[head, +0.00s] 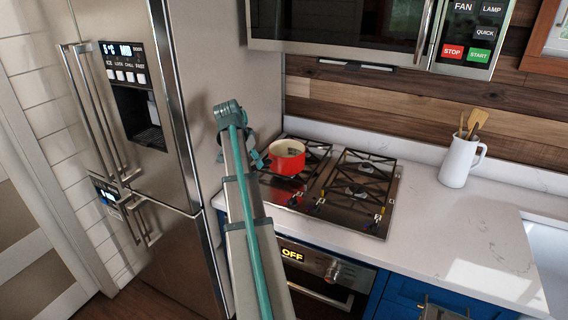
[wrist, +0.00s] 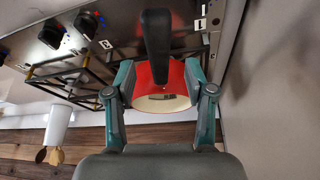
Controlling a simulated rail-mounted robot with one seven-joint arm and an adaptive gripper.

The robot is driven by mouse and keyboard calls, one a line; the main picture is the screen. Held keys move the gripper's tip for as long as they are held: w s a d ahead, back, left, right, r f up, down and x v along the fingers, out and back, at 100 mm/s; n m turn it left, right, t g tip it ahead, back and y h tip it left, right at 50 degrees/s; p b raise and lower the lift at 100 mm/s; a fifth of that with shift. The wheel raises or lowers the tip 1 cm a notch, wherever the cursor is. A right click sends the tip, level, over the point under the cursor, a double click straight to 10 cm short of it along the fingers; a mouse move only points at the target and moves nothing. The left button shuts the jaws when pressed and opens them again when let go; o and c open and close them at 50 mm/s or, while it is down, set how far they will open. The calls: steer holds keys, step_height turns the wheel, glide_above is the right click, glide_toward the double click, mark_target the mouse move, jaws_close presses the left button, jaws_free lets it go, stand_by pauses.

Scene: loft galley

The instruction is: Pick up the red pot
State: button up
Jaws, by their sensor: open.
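The red pot (head: 287,157) with a pale inside stands upright on the left part of the cooktop in the head view. My gripper (head: 262,160) is just left of it, partly hidden by my arm. In the wrist view, the pot (wrist: 160,82) appears upside down between the two teal fingers of my gripper (wrist: 160,68), which are open and apart. A black bar, apparently the pot's handle (wrist: 156,45), lies in the gap between the fingers. I cannot tell whether a finger touches it.
The cooktop (head: 345,222) has black grates and is free on the right. A steel fridge (head: 205,100) stands close on the left. A white jug with wooden utensils (head: 458,162) stands on the counter at right. The microwave (head: 340,25) hangs above.

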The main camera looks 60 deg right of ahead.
mark_target(255, 166)
steer(key=shift+p+x, duration=1)
steer(key=shift+x, duration=1.35)
steer(key=shift+a, duration=0.1)
steer(key=shift+c, duration=0.3)
jaws_close()
